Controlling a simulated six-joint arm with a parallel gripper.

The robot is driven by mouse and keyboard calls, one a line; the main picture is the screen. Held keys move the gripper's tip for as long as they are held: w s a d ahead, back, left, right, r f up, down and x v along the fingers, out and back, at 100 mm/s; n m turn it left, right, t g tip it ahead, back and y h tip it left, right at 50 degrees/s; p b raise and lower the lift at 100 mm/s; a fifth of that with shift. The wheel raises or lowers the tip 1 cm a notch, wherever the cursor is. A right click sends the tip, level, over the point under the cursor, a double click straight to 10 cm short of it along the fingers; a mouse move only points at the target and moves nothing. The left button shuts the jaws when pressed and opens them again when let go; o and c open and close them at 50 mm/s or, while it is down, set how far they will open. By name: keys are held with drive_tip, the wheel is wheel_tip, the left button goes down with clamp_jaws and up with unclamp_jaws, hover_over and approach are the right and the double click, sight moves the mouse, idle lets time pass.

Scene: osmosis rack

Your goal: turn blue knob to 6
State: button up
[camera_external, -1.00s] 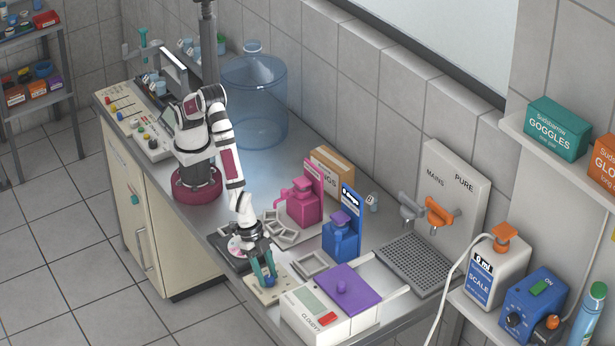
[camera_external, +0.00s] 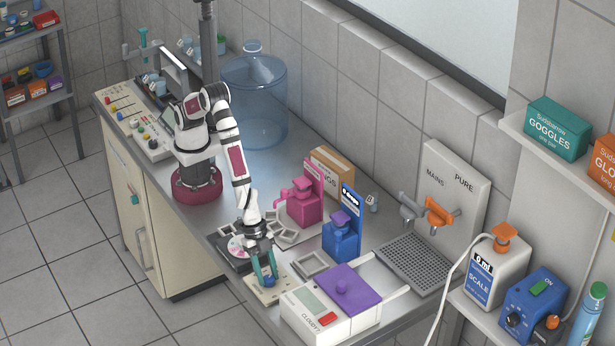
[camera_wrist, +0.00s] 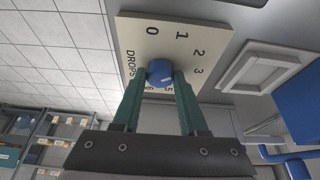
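The blue knob (camera_wrist: 160,72) sits on a cream dial plate (camera_wrist: 140,35), which is marked 0, 1, 2, 3, 5, 6 and DROPS in the wrist view. In the external view the plate (camera_external: 256,293) lies near the bench's front edge, left of the white box. My gripper (camera_wrist: 160,75) points at the plate with its teal fingers on both sides of the knob, seemingly shut on it. It also shows in the external view (camera_external: 265,280). I cannot make out a pointer on the knob. The 4 is hidden behind a finger.
A white box (camera_external: 303,313) with a purple lid (camera_external: 344,288) stands close on the right. Pink (camera_external: 303,204) and blue (camera_external: 341,238) dispensers stand behind. A dark tray with a disc (camera_external: 238,247) lies just behind my gripper.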

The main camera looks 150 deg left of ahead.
drive_tip(key=o, duration=0.4)
drive_tip(key=shift+o, duration=0.2)
drive_tip(key=v, duration=1.6)
drive_tip(key=n+g, duration=0.5)
drive_tip(key=n, duration=0.9)
hover_over(268, 278)
wheel_tip(268, 278, down, 15)
drive_tip(key=shift+r, duration=0.25)
